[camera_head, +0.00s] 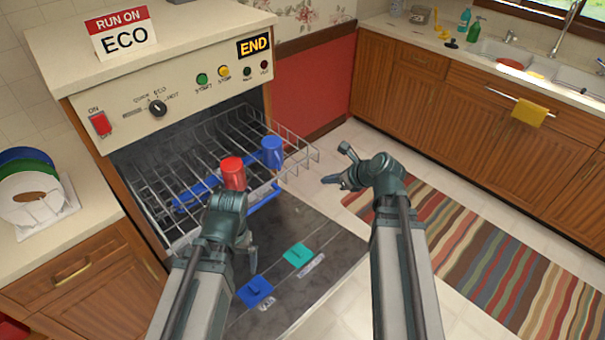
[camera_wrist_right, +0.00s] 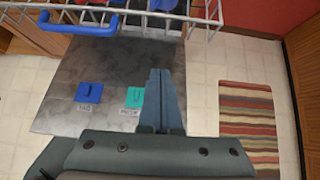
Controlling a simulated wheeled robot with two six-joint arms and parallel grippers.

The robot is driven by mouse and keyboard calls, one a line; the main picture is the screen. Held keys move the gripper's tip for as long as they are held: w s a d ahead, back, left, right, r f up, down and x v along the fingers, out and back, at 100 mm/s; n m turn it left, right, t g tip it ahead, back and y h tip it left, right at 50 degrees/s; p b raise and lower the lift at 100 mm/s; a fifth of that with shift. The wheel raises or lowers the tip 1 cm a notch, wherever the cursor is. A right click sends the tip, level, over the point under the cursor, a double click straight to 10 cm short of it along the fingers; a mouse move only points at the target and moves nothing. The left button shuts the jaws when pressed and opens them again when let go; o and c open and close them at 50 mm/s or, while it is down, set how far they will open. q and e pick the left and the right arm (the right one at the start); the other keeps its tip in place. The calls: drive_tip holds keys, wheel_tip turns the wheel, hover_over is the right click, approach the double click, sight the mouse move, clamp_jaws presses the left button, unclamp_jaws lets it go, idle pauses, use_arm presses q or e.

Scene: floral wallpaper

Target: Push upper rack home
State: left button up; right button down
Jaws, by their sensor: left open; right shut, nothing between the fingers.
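The upper rack (camera_head: 290,148) is a grey wire basket, pulled partly out of the dishwasher above the open door. A red cup (camera_head: 232,173) and a blue cup (camera_head: 271,152) are at its front, and a blue handle (camera_head: 263,201) runs along its front edge. In the right wrist view the rack (camera_wrist_right: 185,22) crosses the top, with the blue handle (camera_wrist_right: 75,27) at left. My left gripper (camera_head: 250,256) is open in front of the rack's near side, partly hidden by its own wrist. My right gripper (camera_head: 332,180) is shut and empty, right of the rack and apart from it; its fingers (camera_wrist_right: 160,85) point toward the rack.
The dropped door (camera_head: 320,225) lies under the rack, with a blue tab (camera_head: 255,290) and a teal tab (camera_head: 298,254) on it. Plates (camera_head: 30,195) stand on the left counter. A striped rug (camera_head: 480,250) and clear floor lie to the right.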

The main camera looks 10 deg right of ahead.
drive_tip(key=b, duration=0.7)
approach(296, 176)
drive_tip(key=x, duration=0.5)
drive_tip(key=shift+s+d+f, duration=0.1)
drive_tip(key=shift+d+f, duration=0.05)
drive_tip(key=shift+f, duration=0.25)
use_arm(q)
wheel_tip(296, 176, down, 7)
drive_tip(key=shift+r, duration=0.15)
use_arm(e)
drive_tip(key=shift+w+a, duration=0.3)
drive_tip(key=shift+w, duration=0.1)
drive_tip(key=shift+w, duration=0.15)
